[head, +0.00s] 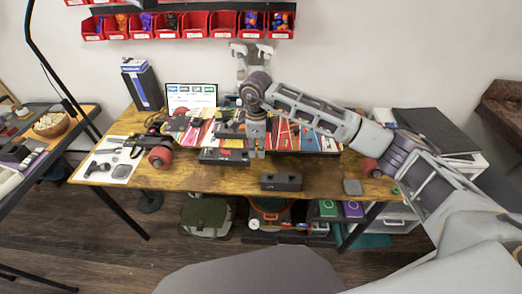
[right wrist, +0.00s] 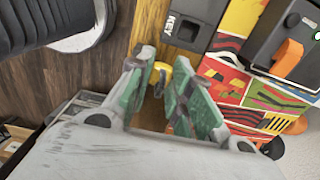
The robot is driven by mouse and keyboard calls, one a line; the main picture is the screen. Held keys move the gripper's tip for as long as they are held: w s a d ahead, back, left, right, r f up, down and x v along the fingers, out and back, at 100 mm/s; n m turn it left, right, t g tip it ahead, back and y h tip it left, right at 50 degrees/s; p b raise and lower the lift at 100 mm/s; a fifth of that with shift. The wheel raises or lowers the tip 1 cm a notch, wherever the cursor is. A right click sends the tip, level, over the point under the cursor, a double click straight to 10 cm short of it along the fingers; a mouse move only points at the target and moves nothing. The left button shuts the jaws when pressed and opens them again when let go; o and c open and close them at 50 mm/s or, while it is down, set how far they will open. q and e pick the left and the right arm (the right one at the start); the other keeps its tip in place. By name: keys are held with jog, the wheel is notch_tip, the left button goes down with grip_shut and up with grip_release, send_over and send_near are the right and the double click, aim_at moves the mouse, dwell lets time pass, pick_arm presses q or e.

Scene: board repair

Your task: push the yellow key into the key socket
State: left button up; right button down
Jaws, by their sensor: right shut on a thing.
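My right gripper (head: 257,153) points down over the board on the wooden table in the head view. In the right wrist view its green-padded fingers (right wrist: 162,66) are shut on the yellow key (right wrist: 160,75), which shows only in part between the tips. A black block marked KEY (right wrist: 197,12) lies just beyond the fingertips. The key looks apart from this block, though its far end is hard to make out. In the head view the key is too small or hidden to tell. My left gripper is out of view.
The colourful board (right wrist: 232,80) carries a black part with an orange switch (right wrist: 288,58) beside the KEY block. A dark block (head: 281,182) sits at the table's front edge. Red bins (head: 196,32) hang behind. The table (head: 215,180) has bare wood along its front.

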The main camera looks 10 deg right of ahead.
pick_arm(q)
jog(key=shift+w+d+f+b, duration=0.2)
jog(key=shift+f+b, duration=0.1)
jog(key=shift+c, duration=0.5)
pick_arm(e)
jog(key=shift+w+a+b, duration=0.3)
jog(key=shift+w+a, duration=1.1)
jog(key=shift+a, duration=0.15)
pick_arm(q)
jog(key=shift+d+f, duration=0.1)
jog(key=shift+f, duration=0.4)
pick_arm(e)
jog(key=shift+w+a, duration=0.35)
jog(key=shift+a, duration=0.05)
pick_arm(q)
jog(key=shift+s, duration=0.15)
pick_arm(e)
jog(key=shift+r, duration=0.1)
pick_arm(q)
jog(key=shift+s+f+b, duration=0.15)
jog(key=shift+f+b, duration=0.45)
jog(key=shift+b, duration=0.1)
pick_arm(e)
jog(key=shift+f, duration=0.7)
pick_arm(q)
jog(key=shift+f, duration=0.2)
pick_arm(e)
jog(key=shift+f, duration=0.15)
